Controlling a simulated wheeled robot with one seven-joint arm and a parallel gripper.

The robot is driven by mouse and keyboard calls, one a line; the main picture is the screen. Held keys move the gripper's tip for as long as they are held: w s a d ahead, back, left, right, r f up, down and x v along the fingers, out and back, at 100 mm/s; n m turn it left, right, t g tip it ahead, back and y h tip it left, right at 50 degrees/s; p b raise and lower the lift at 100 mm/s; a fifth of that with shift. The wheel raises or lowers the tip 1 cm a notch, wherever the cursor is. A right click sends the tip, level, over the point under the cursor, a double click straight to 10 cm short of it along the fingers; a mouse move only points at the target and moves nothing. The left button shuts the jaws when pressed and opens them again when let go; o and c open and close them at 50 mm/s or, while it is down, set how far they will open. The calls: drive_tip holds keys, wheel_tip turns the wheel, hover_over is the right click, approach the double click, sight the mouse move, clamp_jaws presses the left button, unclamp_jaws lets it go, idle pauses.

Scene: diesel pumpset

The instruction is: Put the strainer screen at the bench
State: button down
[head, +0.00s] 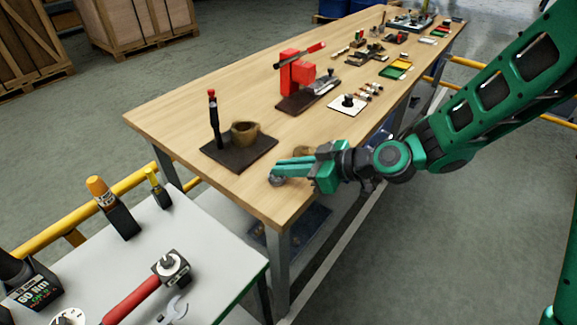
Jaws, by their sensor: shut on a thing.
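My gripper (280,173), green with a dark wrist, reaches in from the right over the near corner of the wooden bench (245,190). Its fingers are shut on a small grey rounded piece, which looks like the strainer screen (277,181). The piece is at or just above the bench top near the front edge; I cannot tell if it touches. The fingers partly cover it, so its mesh does not show clearly.
A dark mat (238,153) with a brass-coloured cup (245,132) and an upright black tool with a red tip (214,120) lies left of my gripper. A brownish object (303,151) is partly hidden behind it. A red vise-like fixture (295,75) stands farther back. A white table (195,240) with tools is nearer.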

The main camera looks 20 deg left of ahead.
drive_tip(key=c, duration=1.8)
unclamp_jaws()
drive_tip(key=shift+c, duration=0.2)
drive_tip(key=v, duration=1.2)
drive_tip(key=d+f+m+h, duration=0.2)
drive_tip(key=d+m+h, duration=0.2)
drive_tip(key=d, duration=0.8)
drive_tip(key=d+f+m+h, duration=0.2)
drive_tip(key=d+m+h, duration=0.2)
drive_tip(key=d, duration=0.8)
drive_tip(key=s+d+r+m+g+h, duration=0.2)
drive_tip(key=s+d+r+m+h, duration=0.2)
drive_tip(key=s+d+m, duration=1)
drive_tip(key=s+d, duration=0.4)
drive_tip(key=d, duration=0.3)
drive_tip(key=shift+s+r+g, duration=0.25)
drive_tip(key=shift+s+g, duration=0.05)
drive_tip(key=shift+s, duration=0.05)
